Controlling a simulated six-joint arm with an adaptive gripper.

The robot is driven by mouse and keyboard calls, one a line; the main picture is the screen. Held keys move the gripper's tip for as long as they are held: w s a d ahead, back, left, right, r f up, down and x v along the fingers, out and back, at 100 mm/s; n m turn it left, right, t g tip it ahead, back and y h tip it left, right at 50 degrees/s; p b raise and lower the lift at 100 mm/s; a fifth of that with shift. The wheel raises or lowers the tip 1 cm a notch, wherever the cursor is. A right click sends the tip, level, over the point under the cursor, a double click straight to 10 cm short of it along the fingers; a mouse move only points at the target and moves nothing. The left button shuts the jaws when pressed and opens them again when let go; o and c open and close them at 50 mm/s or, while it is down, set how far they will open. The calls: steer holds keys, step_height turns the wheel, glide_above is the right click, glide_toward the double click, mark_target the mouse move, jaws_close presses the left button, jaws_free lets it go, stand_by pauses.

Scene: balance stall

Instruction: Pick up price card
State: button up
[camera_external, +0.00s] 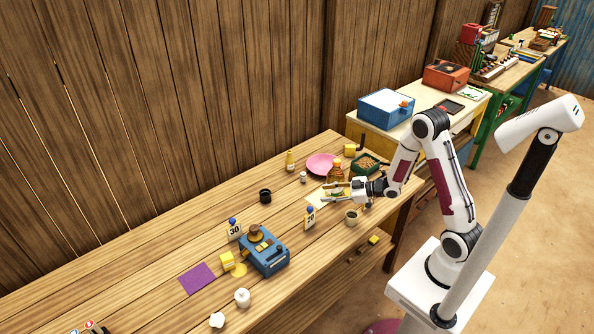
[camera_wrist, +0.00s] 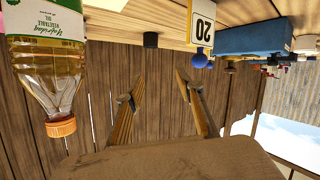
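Two white price cards with blue round tops stand on the wooden table: one marked 30 (camera_external: 235,231) at the left and one marked 20 (camera_external: 310,217) nearer my gripper. The 20 card also shows upside down in the wrist view (camera_wrist: 202,22), at the top right of centre. My gripper (camera_external: 335,193) is above the table, to the right of and behind the 20 card. Its fingers (camera_wrist: 159,77) are apart with nothing between them. The 20 card is outside the fingers.
A blue scale (camera_external: 265,255) stands beside the 30 card. A small pot (camera_external: 352,217) is right of the 20 card. A pink plate (camera_external: 321,163), a black cup (camera_external: 265,195) and an oil bottle (camera_wrist: 50,60) are nearby. A purple sheet (camera_external: 196,278) lies at the left.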

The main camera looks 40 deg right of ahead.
mark_target(310, 207)
steer(key=s+a+f+y, duration=0.2)
steer(key=s+a+y, duration=0.2)
steer(key=y, duration=0.1)
steer(key=shift+s+f+t, duration=0.15)
steer(key=shift+f+t, duration=0.2)
steer(key=shift+t, duration=0.05)
stand_by(0.3)
steer(key=shift+x, duration=1.25)
steer(key=shift+f+x, duration=0.15)
steer(key=shift+x, duration=1.15)
steer(key=shift+f+x, duration=0.15)
steer(key=shift+x, duration=1.2)
steer(key=c, duration=1)
